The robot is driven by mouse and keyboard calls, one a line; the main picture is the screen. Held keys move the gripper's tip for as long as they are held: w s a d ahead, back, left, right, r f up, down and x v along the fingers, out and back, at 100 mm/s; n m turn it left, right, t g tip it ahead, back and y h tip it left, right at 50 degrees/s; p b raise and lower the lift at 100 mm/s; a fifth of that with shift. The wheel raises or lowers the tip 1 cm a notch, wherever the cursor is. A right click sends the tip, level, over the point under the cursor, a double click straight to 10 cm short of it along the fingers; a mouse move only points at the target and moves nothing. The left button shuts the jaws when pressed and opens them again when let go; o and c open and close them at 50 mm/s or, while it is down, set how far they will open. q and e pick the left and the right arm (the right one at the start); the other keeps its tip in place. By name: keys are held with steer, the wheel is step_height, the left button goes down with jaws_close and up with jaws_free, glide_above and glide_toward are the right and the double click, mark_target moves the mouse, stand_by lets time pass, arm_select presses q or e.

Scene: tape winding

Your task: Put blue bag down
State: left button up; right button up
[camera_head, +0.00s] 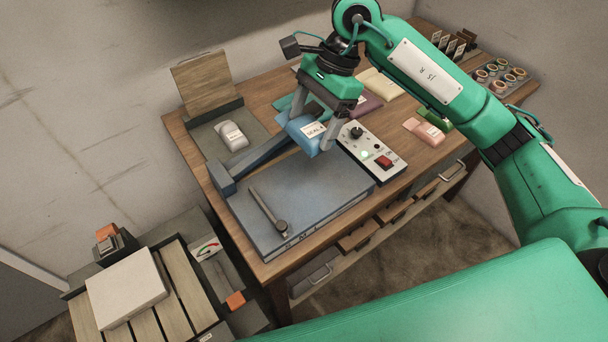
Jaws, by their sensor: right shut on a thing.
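The blue bag (303,133) has a white label and hangs in my right gripper (328,137), above the back right part of the blue-grey sealing machine. The gripper's fingers close on the bag from above, and part of the bag is hidden behind them. A dark bar of the machine (262,160) runs just behind and below the bag. I cannot tell whether the bag touches it. My left gripper is not in view; a green arm part fills the bottom right.
A control box (372,152) with a red switch stands right of the machine. A white bag (231,136) lies in a grey tray on the left. Pink (424,131), green (436,118) and cream bags (380,84) lie on the wooden table. A lever (268,212) lies on the machine's flat top.

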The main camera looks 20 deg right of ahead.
steer(key=f+p, duration=0.1)
steer(key=f, duration=0.3)
steer(key=f+p, duration=0.1)
steer(key=f, duration=0.4)
steer(key=f+p, duration=0.1)
steer(key=f, duration=0.4)
steer(key=shift+s+f+p, duration=0.15)
steer(key=shift+s+p, duration=0.2)
steer(key=shift+s, duration=0.05)
step_height(320, 180, down, 4)
steer(key=shift+p, duration=0.6)
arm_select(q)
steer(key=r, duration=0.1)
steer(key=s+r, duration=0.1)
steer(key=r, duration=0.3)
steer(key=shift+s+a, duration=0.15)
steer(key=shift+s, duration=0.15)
arm_select(e)
steer(key=shift+f, duration=0.1)
arm_select(q)
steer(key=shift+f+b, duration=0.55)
steer(key=shift+b, duration=0.05)
arm_select(e)
steer(key=shift+f, duration=0.4)
steer(key=o, duration=1)
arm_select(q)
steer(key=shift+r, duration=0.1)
arm_select(e)
steer(key=shift+r, duration=0.1)
